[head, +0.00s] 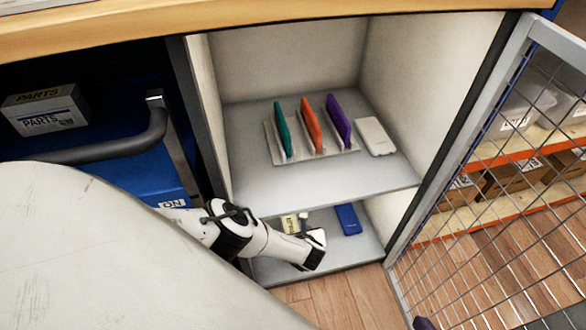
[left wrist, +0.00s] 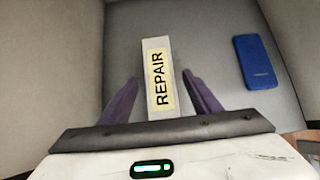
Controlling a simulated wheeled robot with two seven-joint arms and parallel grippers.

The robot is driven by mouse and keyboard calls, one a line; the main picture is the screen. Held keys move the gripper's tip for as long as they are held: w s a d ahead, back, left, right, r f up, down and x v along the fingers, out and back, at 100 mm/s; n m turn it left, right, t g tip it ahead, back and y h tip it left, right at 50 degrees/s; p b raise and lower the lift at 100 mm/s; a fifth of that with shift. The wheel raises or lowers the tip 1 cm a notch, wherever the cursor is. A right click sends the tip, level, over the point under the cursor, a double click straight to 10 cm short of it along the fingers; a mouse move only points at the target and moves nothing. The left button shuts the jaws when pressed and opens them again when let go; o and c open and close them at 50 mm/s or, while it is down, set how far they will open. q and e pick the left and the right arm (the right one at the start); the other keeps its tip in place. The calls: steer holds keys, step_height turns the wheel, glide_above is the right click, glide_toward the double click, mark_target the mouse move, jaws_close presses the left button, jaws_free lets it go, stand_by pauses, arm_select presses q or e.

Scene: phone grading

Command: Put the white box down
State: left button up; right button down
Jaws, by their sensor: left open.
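A pale grey-white box (left wrist: 148,104) with a yellow REPAIR label lies on the lower compartment's floor. It sits between the two dark purple fingers of my left gripper (left wrist: 160,80). The fingers are open, with a gap on each side. In the head view, my left gripper (head: 313,250) reaches into the lower compartment, and its hand partly hides this box, whose yellow label (head: 290,223) shows behind it. Dark purple tips (head: 423,322) at the bottom edge look like my right gripper, mostly cut off.
A blue phone (head: 347,219) lies right of the box. On the shelf above (head: 290,178), a rack holds green, orange and purple phones, beside a white flat item (head: 375,137). A mesh door (head: 490,190) stands open at right. A PARTS box (head: 45,110) is at left.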

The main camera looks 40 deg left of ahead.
arm_select(q)
steer(key=p+v, duration=0.4)
steer(key=v, duration=0.2)
steer(key=shift+w+a+r, duration=0.2)
steer(key=shift+p+v, duration=1.55)
steer(key=shift+v, duration=0.8)
arm_select(e)
steer(key=shift+s+d+r+m+t+h, duration=0.15)
steer(key=shift+s+d+m+h, duration=0.15)
steer(key=shift+d, duration=0.5)
steer(key=shift+s+d+r+m+t+h, duration=0.15)
steer(key=shift+s+d+h, duration=0.2)
steer(key=shift+d, duration=0.4)
steer(key=shift+s+d+r+m+t+h, duration=0.1)
steer(key=shift+s+d+m+h, duration=0.2)
steer(key=shift+d, duration=0.5)
arm_select(q)
steer(key=shift+s+d+f, duration=0.15)
arm_select(e)
steer(key=shift+w, duration=0.1)
